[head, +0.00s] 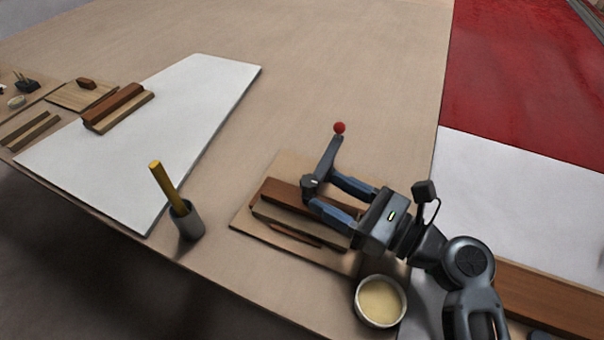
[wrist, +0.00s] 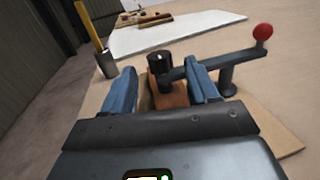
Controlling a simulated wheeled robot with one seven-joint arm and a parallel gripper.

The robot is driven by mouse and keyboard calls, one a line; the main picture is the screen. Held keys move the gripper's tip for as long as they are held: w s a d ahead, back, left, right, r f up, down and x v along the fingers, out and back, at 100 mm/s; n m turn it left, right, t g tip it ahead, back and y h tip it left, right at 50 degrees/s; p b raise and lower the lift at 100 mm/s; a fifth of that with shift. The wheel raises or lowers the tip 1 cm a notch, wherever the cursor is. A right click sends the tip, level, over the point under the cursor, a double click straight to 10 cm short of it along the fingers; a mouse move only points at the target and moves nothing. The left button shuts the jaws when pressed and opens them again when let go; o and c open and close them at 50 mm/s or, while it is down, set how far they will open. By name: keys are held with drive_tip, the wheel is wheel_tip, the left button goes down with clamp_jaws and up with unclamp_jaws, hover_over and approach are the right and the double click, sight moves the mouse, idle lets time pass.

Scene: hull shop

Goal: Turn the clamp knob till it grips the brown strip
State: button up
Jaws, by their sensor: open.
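The clamp (head: 325,163) has a dark grey arm with a red ball on its end, over a wooden board (head: 243,229). Its dark round knob (wrist: 160,63) shows in the wrist view between my fingers, a little beyond their tips. The brown strip (head: 283,193) lies on the board under the knob, and it also shows in the wrist view (wrist: 170,95). My gripper (head: 318,190) is open, with one blue finger on each side of the knob. I cannot tell whether the fingers touch it. The contact between clamp and strip is hidden.
A grey cup (head: 187,222) with a yellow stick stands to the left. A round bowl (head: 380,302) of pale stuff sits close below my wrist. A white panel (head: 190,100) bears more wood strips (head: 118,108). The bench behind the clamp is clear.

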sight(302, 178)
drive_tip(key=x, duration=0.7)
drive_tip(key=c, duration=0.9)
drive_tip(key=shift+c, duration=0.3)
drive_tip(key=shift+r+t+p, duration=0.1)
drive_tip(key=shift+t+p, duration=0.2)
drive_tip(key=shift+p, duration=0.15)
